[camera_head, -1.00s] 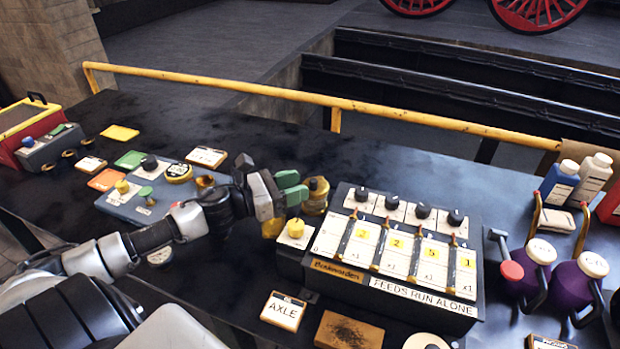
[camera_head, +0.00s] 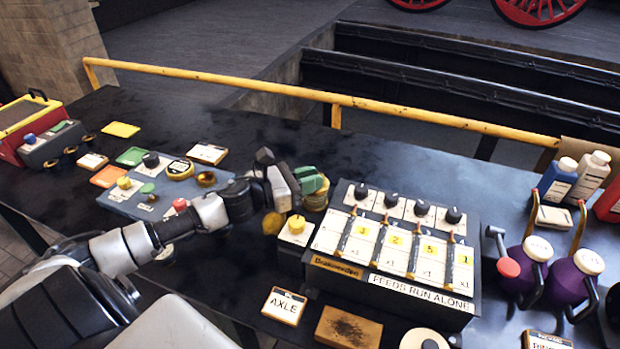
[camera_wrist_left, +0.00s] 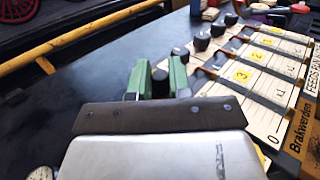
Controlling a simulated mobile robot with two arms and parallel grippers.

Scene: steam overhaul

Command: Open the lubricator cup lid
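The brass lubricator cup (camera_head: 317,201) stands left of the black feed box in the head view. My left gripper (camera_head: 311,180) is at its top, and its green fingers hide much of the upper part, so I cannot tell whether they touch it or how the lid sits. In the left wrist view the green fingers (camera_wrist_left: 160,80) stand apart with a narrow dark gap between them. The cup cannot be made out there. A round brass piece (camera_head: 273,223) shows below the gripper. My right gripper is not in view.
The feed box (camera_head: 390,293) with black knobs and numbered strips stands close on the right. A yellow-knobbed block (camera_head: 296,231) is just in front of the cup. A blue-grey panel (camera_head: 150,207) lies left. A yellow rail (camera_head: 230,92) runs along the back edge.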

